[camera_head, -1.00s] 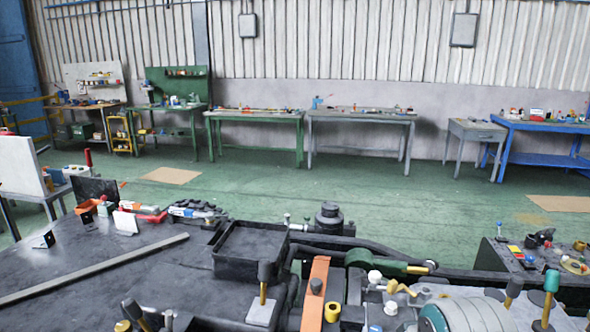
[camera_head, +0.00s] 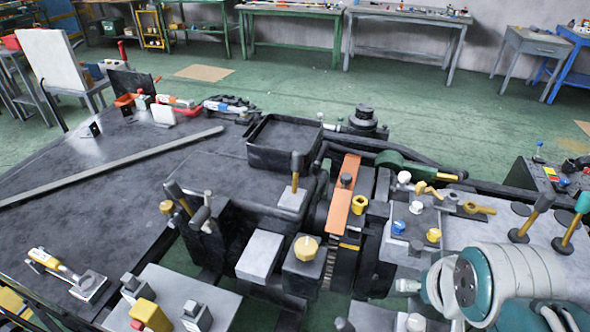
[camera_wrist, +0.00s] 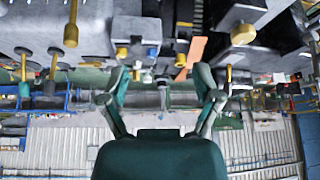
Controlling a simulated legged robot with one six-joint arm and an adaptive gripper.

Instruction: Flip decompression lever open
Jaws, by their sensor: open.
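Several levers show on the machine in the head view, and I cannot tell which is the decompression lever. A short yellow lever (camera_head: 434,190) lies by the blue and white knobs. The wrist picture is upside down. My teal and grey arm fills the lower right of the head view.
The machine has an orange strip (camera_head: 341,197), a yellow round knob (camera_head: 306,248) and a black open tray (camera_head: 285,150). A long grey bar (camera_head: 110,166) lies on the dark tabletop at left.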

